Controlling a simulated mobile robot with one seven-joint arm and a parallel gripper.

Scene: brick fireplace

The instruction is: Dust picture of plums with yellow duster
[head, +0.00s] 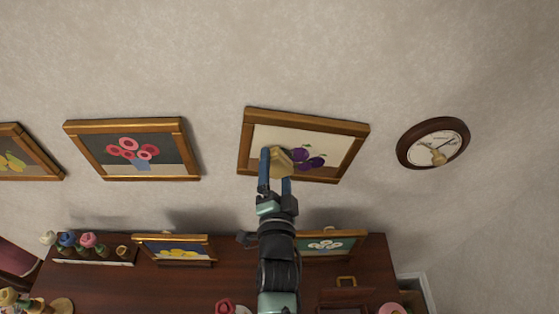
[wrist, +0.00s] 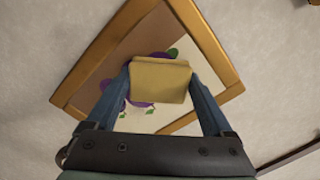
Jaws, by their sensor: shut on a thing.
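The picture of plums (head: 338,157) hangs on the wall in a gold-brown wooden frame, with purple plums on a pale ground. My gripper (head: 276,160) is in front of its lower left part. My gripper is shut on the yellow duster (head: 284,163), a tan-yellow block. In the wrist view the duster (wrist: 160,80) sits between the two blue fingers and covers part of the plums. The picture's frame (wrist: 205,40) looks tilted there. I cannot tell whether the duster touches the picture.
Below is a dark wooden surface (head: 110,285) bearing two small framed pictures (head: 175,249) and several flowers (head: 88,241). The wall above is bare.

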